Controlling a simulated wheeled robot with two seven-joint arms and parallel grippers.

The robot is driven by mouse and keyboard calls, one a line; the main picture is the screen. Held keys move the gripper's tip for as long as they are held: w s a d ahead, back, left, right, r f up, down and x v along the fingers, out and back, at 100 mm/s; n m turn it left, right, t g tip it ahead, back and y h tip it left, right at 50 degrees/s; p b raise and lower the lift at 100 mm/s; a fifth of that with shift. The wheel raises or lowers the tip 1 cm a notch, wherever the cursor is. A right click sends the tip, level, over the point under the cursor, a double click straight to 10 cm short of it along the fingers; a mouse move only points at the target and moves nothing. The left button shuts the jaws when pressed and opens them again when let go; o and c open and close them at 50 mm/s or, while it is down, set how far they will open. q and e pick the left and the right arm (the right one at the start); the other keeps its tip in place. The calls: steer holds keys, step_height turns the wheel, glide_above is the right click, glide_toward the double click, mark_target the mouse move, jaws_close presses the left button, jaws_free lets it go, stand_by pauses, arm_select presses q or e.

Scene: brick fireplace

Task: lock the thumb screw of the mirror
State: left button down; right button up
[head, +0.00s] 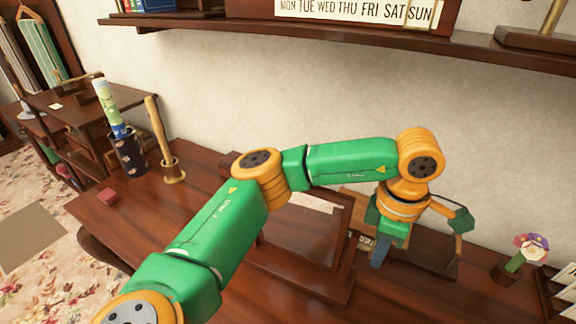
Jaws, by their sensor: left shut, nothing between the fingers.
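A dark brown wooden frame, which looks like the mirror (343,258), stands on the desk in the middle of the head view. My left arm crosses in front of its upper part and hides much of it. No thumb screw can be made out. My left gripper (379,253) points down just to the right of the frame's right post, shut and with nothing seen between its fingers. Whether it touches the frame cannot be told. My right gripper is not in view.
The wooden desk (200,235) holds a dark cup (128,155), a wooden holder with a stick (173,170) and a small red block (109,197) at left. A flower ornament (515,262) stands at right. A wall shelf (350,37) runs above.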

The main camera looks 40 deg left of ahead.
arm_select(q)
steer(key=shift+w+a+p, duration=0.3)
steer(key=shift+w+p, duration=0.1)
steer(key=shift+w, duration=0.45)
steer(key=shift+w+a+p, duration=0.3)
steer(key=shift+w+p, duration=0.05)
steer(key=shift+w, duration=0.5)
steer(key=shift+r, duration=0.1)
steer(key=shift+s+d+r+p, duration=0.1)
steer(key=shift+s+r+p, duration=0.1)
steer(key=shift+r+p, duration=0.4)
steer(key=shift+s+r+p, duration=0.15)
steer(key=shift+r+p, duration=0.2)
steer(key=shift+r, duration=0.35)
steer(key=shift+w, duration=0.15)
